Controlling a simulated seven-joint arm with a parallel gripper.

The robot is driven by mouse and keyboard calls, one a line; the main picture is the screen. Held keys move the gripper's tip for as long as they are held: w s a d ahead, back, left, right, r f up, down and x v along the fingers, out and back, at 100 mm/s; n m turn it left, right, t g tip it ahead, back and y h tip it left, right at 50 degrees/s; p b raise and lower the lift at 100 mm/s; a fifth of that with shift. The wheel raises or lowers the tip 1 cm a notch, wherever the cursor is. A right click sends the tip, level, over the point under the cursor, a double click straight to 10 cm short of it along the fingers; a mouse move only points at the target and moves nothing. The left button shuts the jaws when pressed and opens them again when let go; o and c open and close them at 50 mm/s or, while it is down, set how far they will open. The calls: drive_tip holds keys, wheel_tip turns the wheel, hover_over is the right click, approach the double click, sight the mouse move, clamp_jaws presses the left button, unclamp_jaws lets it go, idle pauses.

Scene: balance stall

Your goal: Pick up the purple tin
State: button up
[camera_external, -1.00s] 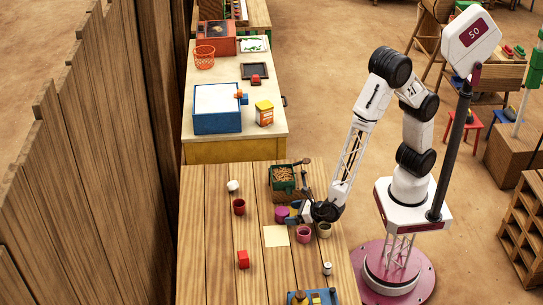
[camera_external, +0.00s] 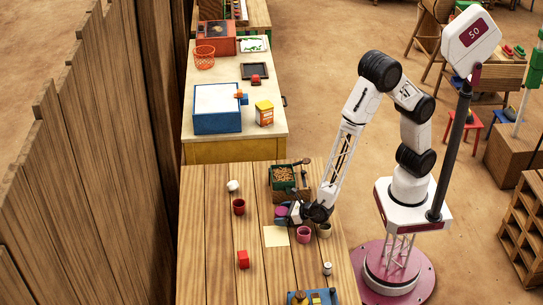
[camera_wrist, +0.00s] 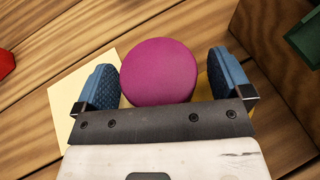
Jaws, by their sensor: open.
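The purple tin (camera_wrist: 158,72) shows in the wrist view as a round magenta top between my two blue finger pads. My gripper (camera_wrist: 165,80) is open, with a finger on each side of the tin. A gap shows on both sides, wider on the right, so the fingers do not appear to grip it. In the external view the purple tin (camera_external: 281,211) is on the wooden table, partly hidden by my gripper (camera_external: 285,214). The tin's lower body is hidden in the wrist view.
A cream sheet (camera_external: 276,236) lies just in front. A pink cup (camera_external: 304,234) and a pale cup (camera_external: 324,230) stand close to my gripper. A green box (camera_external: 283,186) with brown contents is behind.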

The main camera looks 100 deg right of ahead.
sight(283, 211)
drive_tip(key=c, duration=1)
drive_tip(key=shift+r, duration=0.1)
drive_tip(key=shift+c, duration=0.2)
drive_tip(key=shift+r, duration=4.9)
